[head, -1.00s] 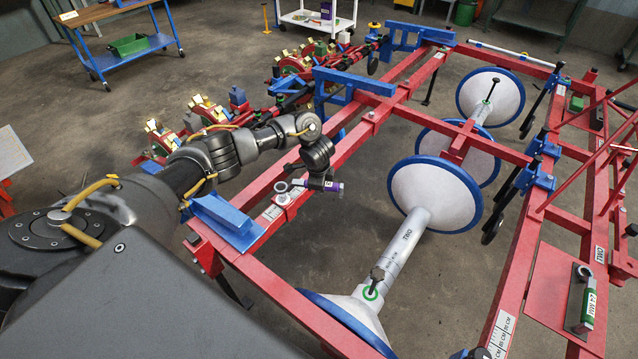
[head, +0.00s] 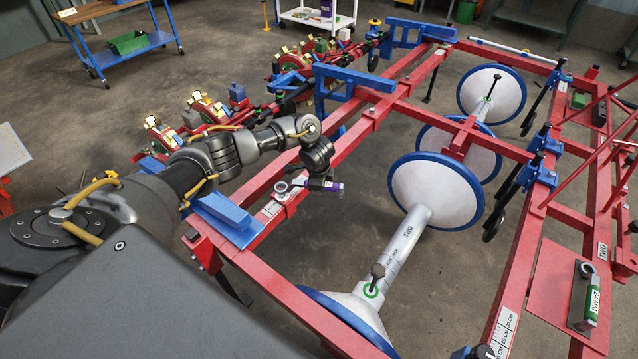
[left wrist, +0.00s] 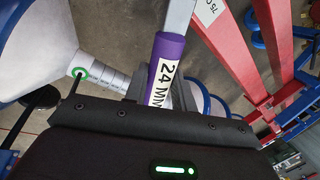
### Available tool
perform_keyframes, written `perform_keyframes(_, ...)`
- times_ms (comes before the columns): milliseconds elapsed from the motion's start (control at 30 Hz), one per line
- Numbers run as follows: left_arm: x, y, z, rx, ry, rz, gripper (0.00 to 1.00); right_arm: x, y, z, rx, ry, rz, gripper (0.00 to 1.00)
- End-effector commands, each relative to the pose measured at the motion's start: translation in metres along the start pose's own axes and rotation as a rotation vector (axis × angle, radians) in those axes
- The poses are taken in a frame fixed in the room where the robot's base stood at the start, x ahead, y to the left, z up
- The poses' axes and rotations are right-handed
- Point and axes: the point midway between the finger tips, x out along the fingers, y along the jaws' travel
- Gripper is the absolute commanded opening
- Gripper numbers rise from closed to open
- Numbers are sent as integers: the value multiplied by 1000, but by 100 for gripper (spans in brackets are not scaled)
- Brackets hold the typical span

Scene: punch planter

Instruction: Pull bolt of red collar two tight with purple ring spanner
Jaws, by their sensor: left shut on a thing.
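The purple ring spanner (head: 333,187) is in my left gripper (head: 318,176). In the left wrist view its purple handle (left wrist: 165,75), marked 24 MM, rises from the jaws, and its grey shank runs out of the top of the picture. In the head view the spanner lies roughly level, with its ring end (head: 282,187) pointing left at the red frame beam. The ring appears to be at the bolt of a small red collar (head: 284,198) on that beam. I cannot tell whether the ring is fully seated. My right gripper is not in view.
White cones with blue rims (head: 435,190) on a grey shaft lie inside the red frame. A blue bracket (head: 225,215) stands left of the spanner. A green-handled spanner (head: 590,300) lies on a red plate at the right. Open floor shows between the beams.

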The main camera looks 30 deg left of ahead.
Motion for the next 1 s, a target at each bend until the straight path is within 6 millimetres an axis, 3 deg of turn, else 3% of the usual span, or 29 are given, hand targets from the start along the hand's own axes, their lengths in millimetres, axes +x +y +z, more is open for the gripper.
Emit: perform_keyframes(1000, 25, 7, -1, 0, 1, -1, 0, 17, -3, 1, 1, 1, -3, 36)
